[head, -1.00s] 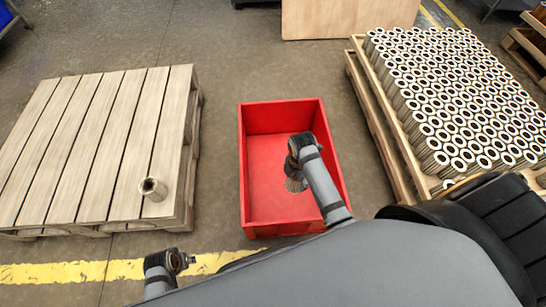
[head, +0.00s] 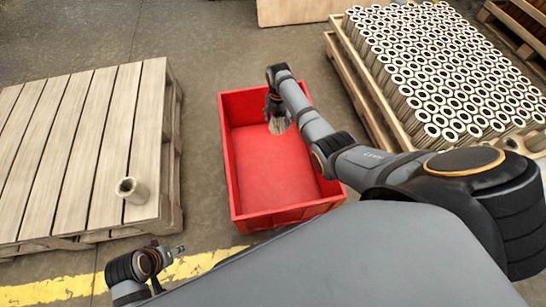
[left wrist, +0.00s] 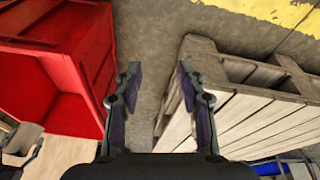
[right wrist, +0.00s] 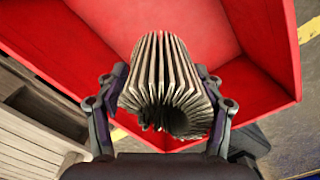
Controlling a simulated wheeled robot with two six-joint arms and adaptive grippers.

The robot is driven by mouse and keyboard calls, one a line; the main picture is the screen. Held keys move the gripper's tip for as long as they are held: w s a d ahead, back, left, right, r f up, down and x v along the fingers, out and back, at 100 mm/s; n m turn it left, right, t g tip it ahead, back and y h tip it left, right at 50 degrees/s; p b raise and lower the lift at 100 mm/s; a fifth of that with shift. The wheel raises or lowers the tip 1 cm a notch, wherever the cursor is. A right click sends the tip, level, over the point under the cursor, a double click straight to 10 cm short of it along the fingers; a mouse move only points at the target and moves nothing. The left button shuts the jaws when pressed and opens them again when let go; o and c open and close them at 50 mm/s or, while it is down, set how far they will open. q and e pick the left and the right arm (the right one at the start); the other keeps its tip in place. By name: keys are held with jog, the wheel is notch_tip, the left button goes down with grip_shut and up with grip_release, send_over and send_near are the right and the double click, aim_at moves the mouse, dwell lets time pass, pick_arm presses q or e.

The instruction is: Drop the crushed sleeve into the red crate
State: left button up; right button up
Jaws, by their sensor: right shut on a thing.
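The crushed sleeve (head: 278,125) is a grey-beige pleated piece. In the right wrist view the crushed sleeve (right wrist: 165,75) has bent, fanned pleats and a dark hollow at its lower end. My right gripper (head: 274,105) is shut on it and holds it over the far part of the red crate (head: 293,214). The crate's red floor and walls also fill the back of the right wrist view (right wrist: 75,45). No other item shows inside the crate. My left gripper (head: 180,250) is in front of the left pallet; its fingers (left wrist: 158,75) are apart and empty.
A right pallet (head: 372,108) bears many upright cylinders (head: 445,75). One piece (head: 533,143) lies at its front edge. Bare floor (head: 215,60) separates them.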

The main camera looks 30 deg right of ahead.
notch_tip(320, 180, down, 5)
jog(key=b, duration=0.4)
jog(key=shift+r, duration=0.2)
jog(key=o, duration=1.2)
pick_arm(q)
jog(key=w+t, duration=0.1)
jog(key=w+d+f+t, duration=0.1)
jog(key=w+t, duration=0.1)
jog(key=w+f+t, duration=0.1)
jog(key=w, duration=0.1)
jog(key=shift+d+f+t+h, duration=0.15)
jog(key=shift+f+t+h, duration=0.05)
jog(key=shift+t+h, duration=0.1)
pick_arm(e)
notch_tip(320, 180, up, 12)
